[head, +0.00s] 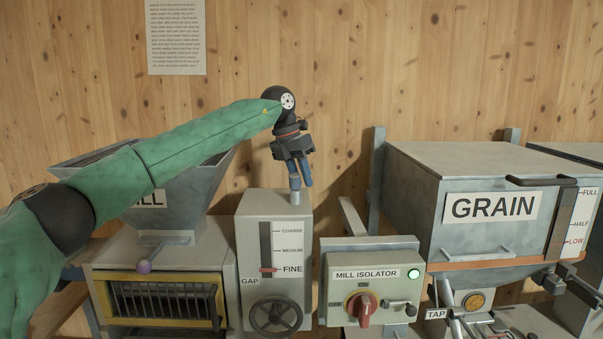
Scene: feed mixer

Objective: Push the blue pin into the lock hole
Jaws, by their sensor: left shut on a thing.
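My left gripper (298,174) points down above the gap box (274,213). It is shut on the blue pin (294,183), which stands about upright between the fingers. The pin's lower end meets a short grey collar (295,197) on top of the box. I cannot tell how deep the pin sits in it, as the hole itself is hidden. Blue-grey fingers cover most of the pin. My right gripper is out of view.
The mill hopper (200,184) stands behind my left forearm. The gap box has a red pointer (268,269) at FINE and a handwheel (276,317). To the right are the mill isolator (370,290) with a red knob and the grain bin (488,205).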

